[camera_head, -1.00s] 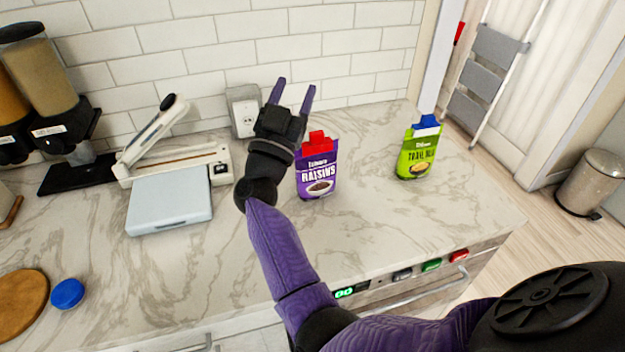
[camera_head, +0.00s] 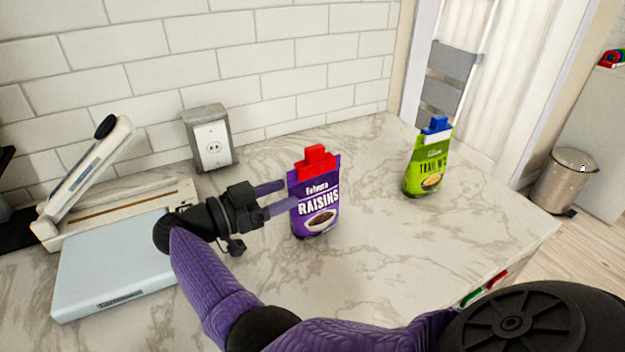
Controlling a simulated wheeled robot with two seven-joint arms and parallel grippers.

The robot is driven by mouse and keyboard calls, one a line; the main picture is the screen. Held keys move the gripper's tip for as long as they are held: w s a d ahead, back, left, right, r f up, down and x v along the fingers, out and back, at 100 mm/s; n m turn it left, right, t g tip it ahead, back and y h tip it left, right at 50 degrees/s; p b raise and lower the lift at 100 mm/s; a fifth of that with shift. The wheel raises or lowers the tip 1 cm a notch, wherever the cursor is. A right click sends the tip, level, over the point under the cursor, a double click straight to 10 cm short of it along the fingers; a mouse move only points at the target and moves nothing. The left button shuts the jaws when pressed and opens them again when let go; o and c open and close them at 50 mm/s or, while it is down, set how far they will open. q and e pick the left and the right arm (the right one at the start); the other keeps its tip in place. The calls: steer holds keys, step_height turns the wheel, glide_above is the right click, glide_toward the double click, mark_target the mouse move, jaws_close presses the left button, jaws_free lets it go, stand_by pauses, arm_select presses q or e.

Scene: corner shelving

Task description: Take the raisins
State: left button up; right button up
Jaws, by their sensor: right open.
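The raisins (camera_head: 317,201) are a purple bag with a red clip on top, standing upright on the marble counter. My right gripper (camera_head: 288,196) is at the left side of the bag, fingers pointing right toward it. The fingers are open, with a gap between them, and their tips are at the bag's left edge. I cannot tell whether they touch it. My left gripper is not in view.
A green trail mix bag (camera_head: 429,161) with a blue clip stands to the right on the counter (camera_head: 390,240). A pale blue scale-like box (camera_head: 115,262) and a white slicer-like device (camera_head: 90,190) are at the left.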

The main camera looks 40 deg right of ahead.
mark_target(306, 180)
steer(key=x, duration=0.5)
steer(key=shift+d, duration=0.3)
jaws_close()
stand_by(1.0)
